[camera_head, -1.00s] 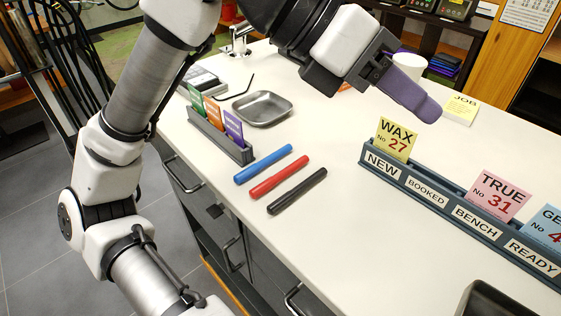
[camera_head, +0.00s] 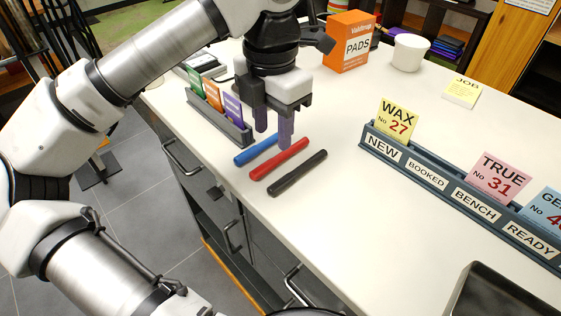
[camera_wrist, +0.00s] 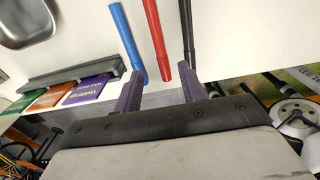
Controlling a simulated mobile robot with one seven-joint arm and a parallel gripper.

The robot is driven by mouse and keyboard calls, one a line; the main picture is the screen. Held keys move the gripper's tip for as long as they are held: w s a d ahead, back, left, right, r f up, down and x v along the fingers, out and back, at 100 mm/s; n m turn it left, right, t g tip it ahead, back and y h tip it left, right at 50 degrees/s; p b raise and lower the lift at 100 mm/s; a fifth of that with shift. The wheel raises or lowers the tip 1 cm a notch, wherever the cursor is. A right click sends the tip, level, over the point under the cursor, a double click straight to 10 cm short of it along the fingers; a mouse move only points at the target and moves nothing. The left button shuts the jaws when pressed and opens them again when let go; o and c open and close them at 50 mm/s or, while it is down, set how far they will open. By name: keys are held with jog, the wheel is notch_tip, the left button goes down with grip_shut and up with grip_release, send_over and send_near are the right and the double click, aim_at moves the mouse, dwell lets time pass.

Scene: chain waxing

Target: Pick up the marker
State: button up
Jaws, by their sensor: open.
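Three markers lie side by side on the white counter: a blue marker (camera_head: 256,149), a red marker (camera_head: 279,160) and a black marker (camera_head: 298,173). My gripper (camera_head: 273,135) points down above them, open and empty, its purple fingers over the blue and red markers in the head view. In the wrist view my gripper (camera_wrist: 160,82) has its fingertips spread. The red marker (camera_wrist: 156,40) runs up between them, the blue marker (camera_wrist: 128,40) is toward the left finger, and the black marker (camera_wrist: 186,30) lines up with the right finger. The fingers partly cover the blue marker in the head view.
A grey rack (camera_head: 240,134) with green, orange and purple cards stands left of the markers. A long card rack (camera_head: 455,195) is at right. An orange PADS box (camera_head: 349,45) and white cup (camera_head: 409,53) stand behind. A metal tray (camera_wrist: 25,25) shows in the wrist view.

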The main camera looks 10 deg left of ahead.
aim_at(275, 157)
notch_tip(275, 157, down, 6)
jog(key=shift+d+r+b, duration=0.1)
jog(key=shift+b, duration=1.15)
grip_shut()
